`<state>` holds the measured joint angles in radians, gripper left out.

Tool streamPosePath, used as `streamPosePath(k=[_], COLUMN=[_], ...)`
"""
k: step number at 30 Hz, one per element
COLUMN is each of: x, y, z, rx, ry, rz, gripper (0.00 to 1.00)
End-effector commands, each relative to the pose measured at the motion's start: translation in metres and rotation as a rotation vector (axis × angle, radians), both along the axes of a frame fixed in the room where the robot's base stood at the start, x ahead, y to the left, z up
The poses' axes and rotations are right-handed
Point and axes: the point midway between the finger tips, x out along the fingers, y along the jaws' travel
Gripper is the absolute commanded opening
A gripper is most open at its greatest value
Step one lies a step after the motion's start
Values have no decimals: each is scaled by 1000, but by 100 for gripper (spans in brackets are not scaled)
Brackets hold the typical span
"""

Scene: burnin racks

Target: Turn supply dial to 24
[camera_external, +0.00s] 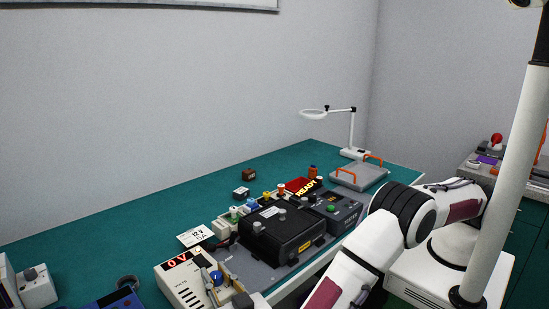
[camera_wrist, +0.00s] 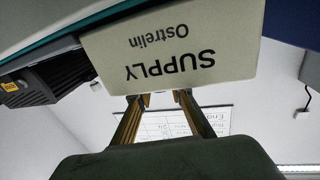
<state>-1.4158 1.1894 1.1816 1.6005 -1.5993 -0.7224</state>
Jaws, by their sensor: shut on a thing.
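The supply (camera_external: 188,288) is a pale box at the front of the bench in the external view, with a red lit display (camera_external: 178,261) reading about 0 V. A blue dial (camera_external: 216,277) sits on its top right. My gripper (camera_external: 229,281) is at the dial, its brass-coloured fingers partly cut off by the arm and frame edge. In the wrist view the supply panel (camera_wrist: 190,50) shows its SUPPLY lettering upside down. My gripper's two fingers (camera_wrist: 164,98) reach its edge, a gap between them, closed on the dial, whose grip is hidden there. Its pointer is unreadable.
A card (camera_external: 196,236) reading 12 V 5A stands behind the supply. A black case (camera_external: 285,232) and a tester (camera_external: 335,208) with a READY sign (camera_external: 307,188) are to the right. A grey tray (camera_external: 358,177) with orange handles and a magnifier lamp (camera_external: 352,135) stand farther back. The back left bench is clear.

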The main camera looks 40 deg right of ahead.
Motion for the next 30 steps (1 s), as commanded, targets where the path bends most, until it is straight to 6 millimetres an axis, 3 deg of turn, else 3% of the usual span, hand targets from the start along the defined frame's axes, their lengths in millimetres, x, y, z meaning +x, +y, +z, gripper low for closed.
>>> streamPosePath(k=[8, 9, 11, 23, 30], x=[1, 1, 1, -1, -14], y=[0, 0, 0, 0, 3], z=[1, 1, 1, 0, 0], rx=[1, 1, 1, 0, 0], ry=[-1, -1, -1, 0, 0], rz=[0, 0, 0, 0, 1], gripper=[0, 26, 38, 38, 38])
